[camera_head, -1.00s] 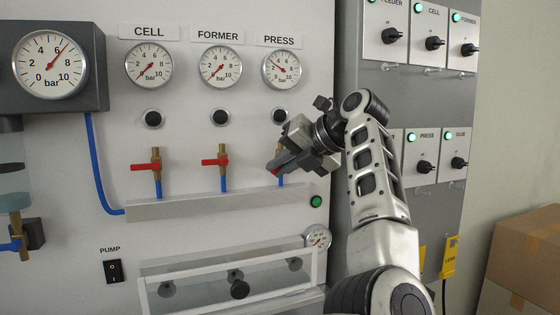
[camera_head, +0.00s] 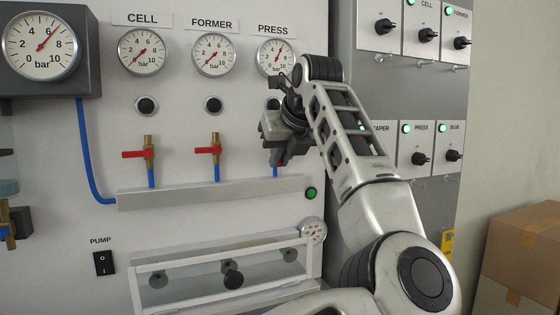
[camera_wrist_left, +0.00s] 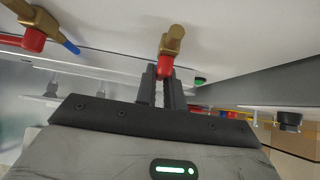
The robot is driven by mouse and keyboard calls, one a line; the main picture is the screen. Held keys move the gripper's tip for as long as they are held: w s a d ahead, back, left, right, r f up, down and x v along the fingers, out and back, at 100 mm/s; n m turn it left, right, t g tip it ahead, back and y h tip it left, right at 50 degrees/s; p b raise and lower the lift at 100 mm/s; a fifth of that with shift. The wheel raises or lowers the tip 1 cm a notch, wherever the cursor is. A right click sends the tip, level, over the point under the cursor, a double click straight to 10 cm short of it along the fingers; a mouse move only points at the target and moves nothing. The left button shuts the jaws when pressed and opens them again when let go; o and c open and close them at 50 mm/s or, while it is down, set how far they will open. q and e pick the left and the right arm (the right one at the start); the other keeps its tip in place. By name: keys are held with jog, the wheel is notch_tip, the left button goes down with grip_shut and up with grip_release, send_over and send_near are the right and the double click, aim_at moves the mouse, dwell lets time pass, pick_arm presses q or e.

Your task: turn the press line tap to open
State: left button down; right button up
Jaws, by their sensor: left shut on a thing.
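The press line tap is a brass valve with a red handle on a blue pipe (camera_head: 275,172), under the PRESS gauge (camera_head: 276,57). My left gripper (camera_head: 281,155) covers most of it in the head view. In the left wrist view the brass body (camera_wrist_left: 173,40) shows beyond the fingertips, and the red handle (camera_wrist_left: 165,66) is between the fingers of my left gripper (camera_wrist_left: 162,78), which is shut on it. The PRESS gauge needle points up and slightly right, near the middle of its scale. My right gripper is not in view.
The CELL tap (camera_head: 148,154) and FORMER tap (camera_head: 214,150) have red handles lying sideways to the left; their gauges read low. A grey ledge (camera_head: 215,192) runs below. A grey switch cabinet (camera_head: 430,90) stands to the right. Cardboard boxes (camera_head: 525,245) are at far right.

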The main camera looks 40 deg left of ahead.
pick_arm(q)
jog(key=shift+r, duration=0.1)
dwell(0.4)
jog(key=c, duration=1.5)
grip_release()
jog(key=b+v, duration=0.1)
jog(key=v, duration=1.5)
jog(key=shift+s, duration=0.2)
jog(key=shift+a, duration=0.1)
